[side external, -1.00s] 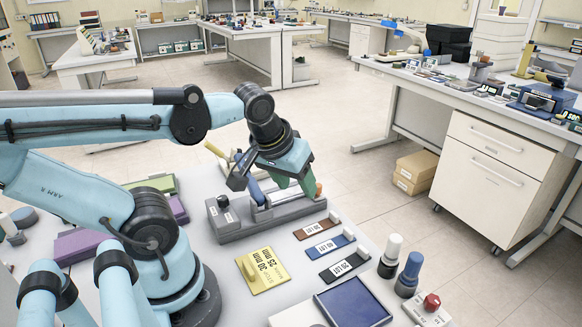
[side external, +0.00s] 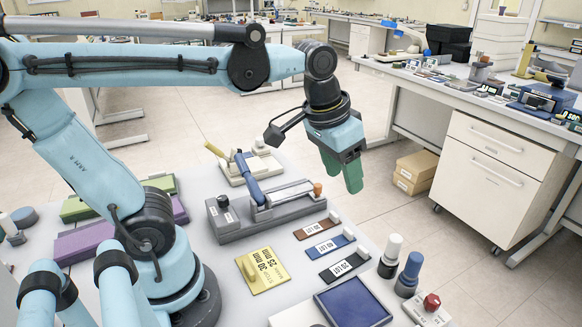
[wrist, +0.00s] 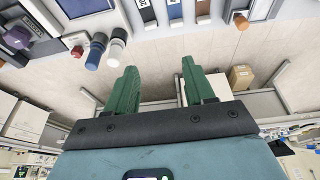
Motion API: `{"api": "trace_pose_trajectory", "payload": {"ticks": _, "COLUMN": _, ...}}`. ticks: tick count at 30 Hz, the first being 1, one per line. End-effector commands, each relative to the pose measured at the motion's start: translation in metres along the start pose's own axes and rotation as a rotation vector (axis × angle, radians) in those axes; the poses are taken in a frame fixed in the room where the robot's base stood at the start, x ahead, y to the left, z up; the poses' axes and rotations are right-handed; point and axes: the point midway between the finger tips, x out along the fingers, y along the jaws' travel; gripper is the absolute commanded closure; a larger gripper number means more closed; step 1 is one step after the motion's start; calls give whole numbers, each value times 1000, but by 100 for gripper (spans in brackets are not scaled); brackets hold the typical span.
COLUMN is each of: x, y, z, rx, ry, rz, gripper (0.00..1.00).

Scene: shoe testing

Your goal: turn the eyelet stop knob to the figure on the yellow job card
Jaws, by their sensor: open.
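A long grey fixture (side external: 275,215) lies on the bench. It carries a blue-handled lever (side external: 250,180) and a pale scale strip. An orange-brown knob (side external: 317,189) stands at its right end; it also shows in the wrist view (wrist: 241,22), top right. I cannot read the knob's setting. The yellow job card (side external: 265,271) lies in front of the fixture, its print upside down, with "30 MM" and "25 MM" legible. My gripper (side external: 344,176) is open and empty, above and to the right of the knob, past the bench edge. Its green fingers are apart in the wrist view (wrist: 159,68).
Brown, blue and black labelled bars (side external: 330,246) lie right of the card. White and blue capped posts (side external: 391,255) and a red button (side external: 432,302) stand at the bench's right edge. A blue-lined tray (side external: 352,306) is in front. A drawer cabinet (side external: 490,175) stands across clear floor.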

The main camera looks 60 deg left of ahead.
Motion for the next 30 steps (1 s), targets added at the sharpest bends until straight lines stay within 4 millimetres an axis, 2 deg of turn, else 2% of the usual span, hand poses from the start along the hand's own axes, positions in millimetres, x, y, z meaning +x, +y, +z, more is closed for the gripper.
{"api": "trace_pose_trajectory", "payload": {"ticks": 6, "x": -12, "y": 10, "z": -12, "rx": 0, "ry": -97, "rz": -2, "gripper": 47}}
{"api": "trace_pose_trajectory", "payload": {"ticks": 15, "x": -18, "y": 15, "z": -17, "rx": -1, "ry": -150, "rz": -6, "gripper": 47}}
{"api": "trace_pose_trajectory", "payload": {"ticks": 25, "x": -17, "y": 14, "z": -16, "rx": -2, "ry": -145, "rz": -6, "gripper": 47}}
{"api": "trace_pose_trajectory", "payload": {"ticks": 30, "x": -6, "y": 4, "z": -4, "rx": -5, "ry": -57, "rz": -2, "gripper": 47}}
